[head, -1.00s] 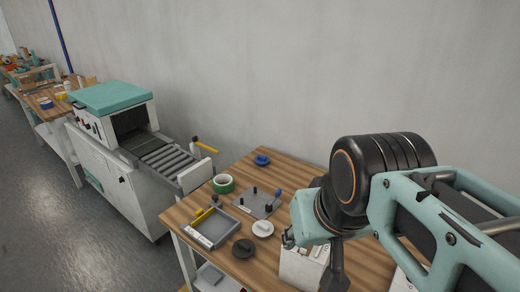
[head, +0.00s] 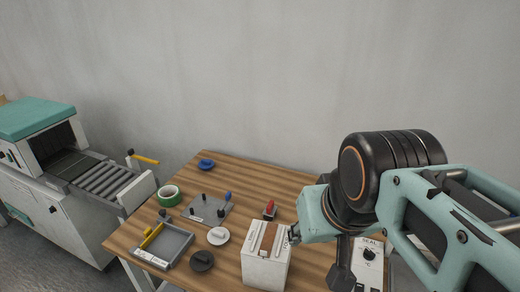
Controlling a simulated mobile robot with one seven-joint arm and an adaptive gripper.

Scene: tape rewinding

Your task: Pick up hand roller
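I cannot tell for sure which object is the hand roller. A yellow-handled tool (head: 152,236) with a dark end lies in the left part of a grey tray (head: 178,254). A small red-topped item (head: 270,209) stands near the middle of the table, behind a white box.
The wooden table (head: 250,172) holds a green tape roll (head: 168,195), grey plate with pegs (head: 210,209), blue disc (head: 206,164), white disc (head: 218,236), dark disc (head: 202,260), white box (head: 262,268) and a seal box (head: 369,262). A roller conveyor (head: 103,180) stands left.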

